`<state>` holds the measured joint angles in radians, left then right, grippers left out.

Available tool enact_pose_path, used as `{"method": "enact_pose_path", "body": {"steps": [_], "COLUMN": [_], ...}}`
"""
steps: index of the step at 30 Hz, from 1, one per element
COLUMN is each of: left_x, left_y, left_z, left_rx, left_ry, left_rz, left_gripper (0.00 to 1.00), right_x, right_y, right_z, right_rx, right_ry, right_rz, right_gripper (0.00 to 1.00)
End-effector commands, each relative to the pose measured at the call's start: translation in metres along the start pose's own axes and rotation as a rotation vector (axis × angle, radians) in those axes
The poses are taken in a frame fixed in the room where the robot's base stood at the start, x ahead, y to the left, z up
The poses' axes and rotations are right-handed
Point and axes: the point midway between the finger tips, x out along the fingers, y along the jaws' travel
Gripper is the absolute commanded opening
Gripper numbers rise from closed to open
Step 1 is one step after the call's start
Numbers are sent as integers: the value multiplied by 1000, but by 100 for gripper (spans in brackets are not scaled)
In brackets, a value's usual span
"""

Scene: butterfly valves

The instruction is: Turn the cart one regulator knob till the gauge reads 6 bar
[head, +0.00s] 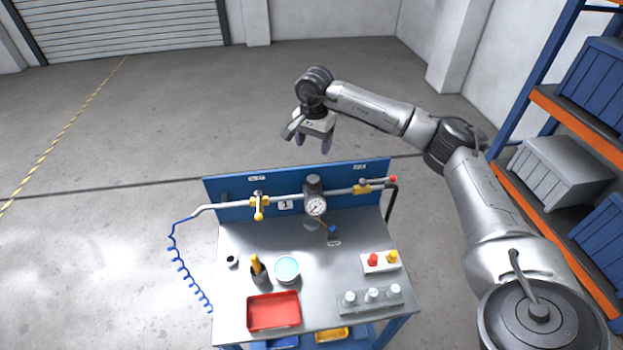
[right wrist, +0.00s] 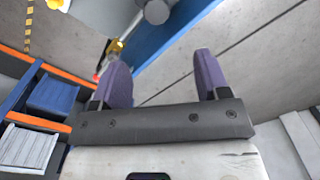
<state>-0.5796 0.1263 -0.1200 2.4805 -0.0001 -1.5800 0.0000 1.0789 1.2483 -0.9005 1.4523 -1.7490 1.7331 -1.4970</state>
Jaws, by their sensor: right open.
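The cart (head: 235,235) has a blue back panel (head: 235,190) with a metal pipe running along it. The regulator knob (head: 313,182) is a dark grey cap on top of the regulator in the pipe's middle. The round white gauge (head: 316,206) faces front below it; its needle is too small to read. My right gripper (head: 313,142) is open and empty above and behind the knob, apart from it, with its purple fingers pointing down. In the right wrist view a round grey end (right wrist: 156,11), likely the knob, lies beyond the fingers (right wrist: 162,68). My left gripper is out of view.
A yellow-handled valve (head: 259,204) sits left of the gauge and another yellow fitting (head: 362,188) right of it. The cart top holds a red tray (head: 273,311), a cup (head: 287,269) and a button box (head: 381,262). Shelving (head: 560,115) stands at the right.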

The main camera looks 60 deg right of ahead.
Motion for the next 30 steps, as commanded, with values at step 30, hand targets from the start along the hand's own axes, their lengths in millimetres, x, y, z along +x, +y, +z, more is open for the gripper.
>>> {"method": "enact_pose_path", "body": {"steps": [30], "left_x": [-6], "left_y": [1], "left_z": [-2], "left_rx": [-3], "left_ry": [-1], "left_rz": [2], "left_gripper": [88], "right_x": [126], "right_y": [5], "right_z": [1], "right_rx": [-114], "right_ry": [-4], "right_rz": [19], "right_gripper": [69]}}
